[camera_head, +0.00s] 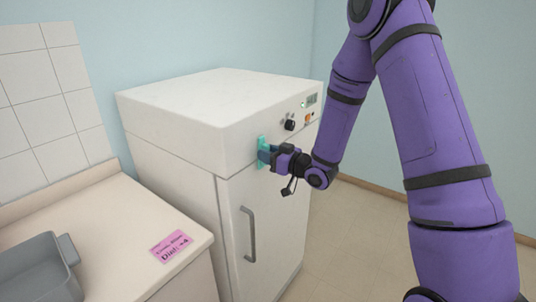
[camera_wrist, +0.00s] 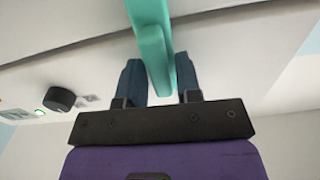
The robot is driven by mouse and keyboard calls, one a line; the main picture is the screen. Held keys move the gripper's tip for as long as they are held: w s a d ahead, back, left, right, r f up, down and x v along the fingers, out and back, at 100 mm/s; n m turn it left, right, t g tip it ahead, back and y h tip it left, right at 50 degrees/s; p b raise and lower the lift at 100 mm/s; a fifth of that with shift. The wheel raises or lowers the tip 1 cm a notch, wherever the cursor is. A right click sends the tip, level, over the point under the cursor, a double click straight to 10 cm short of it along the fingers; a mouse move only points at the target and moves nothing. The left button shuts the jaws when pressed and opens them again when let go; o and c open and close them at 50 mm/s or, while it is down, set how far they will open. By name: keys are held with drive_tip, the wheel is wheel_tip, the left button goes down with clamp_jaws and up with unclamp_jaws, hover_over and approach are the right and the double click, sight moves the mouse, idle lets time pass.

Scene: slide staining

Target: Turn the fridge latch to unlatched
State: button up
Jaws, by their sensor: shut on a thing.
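The white fridge (camera_head: 180,165) stands against the wall in the head view, its front facing right. The teal latch (camera_head: 262,146) is on its front near the upper left corner, at the seam between top panel and door. My gripper (camera_head: 266,153) is at the latch, shut on it. In the wrist view the teal latch (camera_wrist: 154,50) runs down between the two dark blue fingers of my gripper (camera_wrist: 160,80). A small gap seems to show beside the fingers there. Part of the latch is hidden behind my gripper in the head view.
A grey door handle (camera_head: 249,235) is below the latch. A black knob (camera_head: 290,125), an orange button (camera_head: 308,118) and a small display (camera_head: 312,99) are on the top panel. A counter (camera_head: 120,235) at left bears a grey tray (camera_head: 40,270) and a pink label (camera_head: 170,246).

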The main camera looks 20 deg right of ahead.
drive_tip(key=m, duration=0.4)
drive_tip(key=shift+w+d+m, duration=0.1)
drive_tip(key=shift+d+m, duration=0.1)
drive_tip(key=shift+m, duration=0.1)
drive_tip(key=m, duration=0.4)
drive_tip(key=shift+d+f, duration=0.1)
drive_tip(key=shift+f, duration=0.05)
drive_tip(key=m, duration=0.5)
drive_tip(key=shift+w+f, duration=0.1)
drive_tip(key=shift+f+m, duration=0.15)
drive_tip(key=shift+m, duration=1.75)
drive_tip(key=o, duration=0.7)
drive_tip(key=shift+d, duration=0.1)
drive_tip(key=v, duration=1)
drive_tip(key=shift+s+d, duration=0.15)
drive_tip(key=shift+s, duration=0.2)
